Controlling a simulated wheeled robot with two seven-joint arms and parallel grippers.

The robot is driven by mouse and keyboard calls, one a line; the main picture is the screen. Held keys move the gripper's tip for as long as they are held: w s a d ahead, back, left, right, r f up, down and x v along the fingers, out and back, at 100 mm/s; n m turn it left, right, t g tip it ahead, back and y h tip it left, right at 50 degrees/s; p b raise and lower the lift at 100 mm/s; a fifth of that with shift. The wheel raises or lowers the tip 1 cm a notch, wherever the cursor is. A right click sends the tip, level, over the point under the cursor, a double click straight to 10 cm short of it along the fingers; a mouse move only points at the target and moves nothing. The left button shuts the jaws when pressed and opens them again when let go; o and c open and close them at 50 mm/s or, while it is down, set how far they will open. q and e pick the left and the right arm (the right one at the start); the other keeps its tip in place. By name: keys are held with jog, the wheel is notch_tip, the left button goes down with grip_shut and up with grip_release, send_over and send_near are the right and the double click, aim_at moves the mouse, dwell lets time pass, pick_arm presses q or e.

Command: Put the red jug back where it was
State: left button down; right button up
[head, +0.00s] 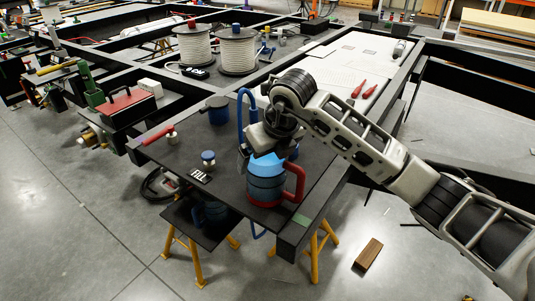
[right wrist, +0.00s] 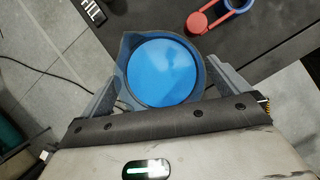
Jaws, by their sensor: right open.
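The red jug, with a red handle and base and a blue, dark-banded body (head: 265,183), stands upright on the dark tabletop near its front corner. In the right wrist view its round blue top (right wrist: 165,72) lies between two grey fingers. My right gripper (head: 267,150) is above the jug, coming from the right, with its fingers open on either side of it (right wrist: 168,90). I cannot tell whether the fingers touch it. The red handle points right in the head view. My left gripper is not in view.
A FILL label (head: 200,176) and a blue-topped knob (head: 208,157) are left of the jug. A blue hose (head: 243,105) rises behind. Black frame beams (head: 310,222) edge the tabletop.

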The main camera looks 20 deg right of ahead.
jog(key=v, duration=1.2)
